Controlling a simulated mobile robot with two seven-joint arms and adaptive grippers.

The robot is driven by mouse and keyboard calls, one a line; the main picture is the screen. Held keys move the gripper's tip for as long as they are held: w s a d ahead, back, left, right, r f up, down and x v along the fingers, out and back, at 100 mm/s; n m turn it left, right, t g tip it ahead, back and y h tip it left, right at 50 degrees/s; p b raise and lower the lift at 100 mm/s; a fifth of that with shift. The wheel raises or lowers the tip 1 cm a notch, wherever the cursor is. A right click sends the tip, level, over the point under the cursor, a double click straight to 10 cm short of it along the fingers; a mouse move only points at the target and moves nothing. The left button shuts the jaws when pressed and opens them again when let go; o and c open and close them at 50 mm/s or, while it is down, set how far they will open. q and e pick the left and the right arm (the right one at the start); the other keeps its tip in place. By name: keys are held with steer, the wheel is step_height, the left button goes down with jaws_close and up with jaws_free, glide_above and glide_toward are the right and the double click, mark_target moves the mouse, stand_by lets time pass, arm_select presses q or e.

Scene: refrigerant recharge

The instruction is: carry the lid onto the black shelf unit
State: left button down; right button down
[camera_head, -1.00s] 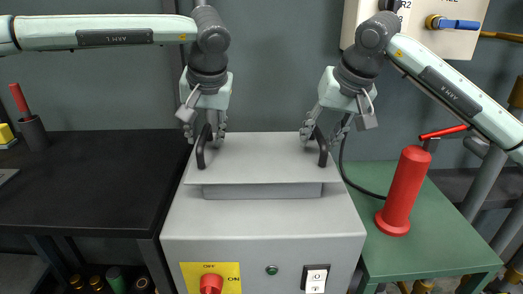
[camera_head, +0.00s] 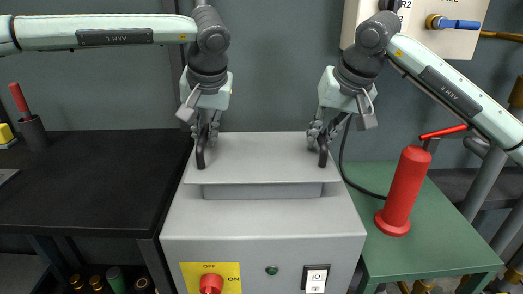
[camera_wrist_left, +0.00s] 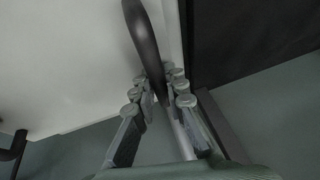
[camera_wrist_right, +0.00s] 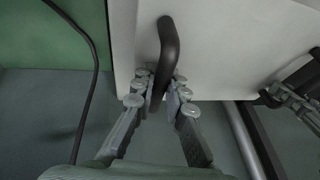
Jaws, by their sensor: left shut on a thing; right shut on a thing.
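The lid (camera_head: 262,160) is a light grey plate with two upright black handles. It sits over the grey machine, above a raised grey block, and looks level. My left gripper (camera_head: 206,132) is shut on the left handle (camera_head: 200,155), and the left wrist view shows its fingers on both sides of that handle (camera_wrist_left: 141,35). My right gripper (camera_head: 318,132) is shut on the right handle (camera_head: 323,155), which also runs between its fingers in the right wrist view (camera_wrist_right: 168,42). The black shelf unit (camera_head: 90,180) stands left of the machine.
The shelf's top is mostly clear, with a dark holder with a red-handled tool (camera_head: 34,130) at its far left. The grey machine (camera_head: 262,225) has a red knob and switches in front. A red cylinder (camera_head: 402,195) stands on the green table (camera_head: 440,230) at right.

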arm_select(q)
steer(key=shift+r, duration=0.2)
arm_select(e)
steer(key=shift+r, duration=0.2)
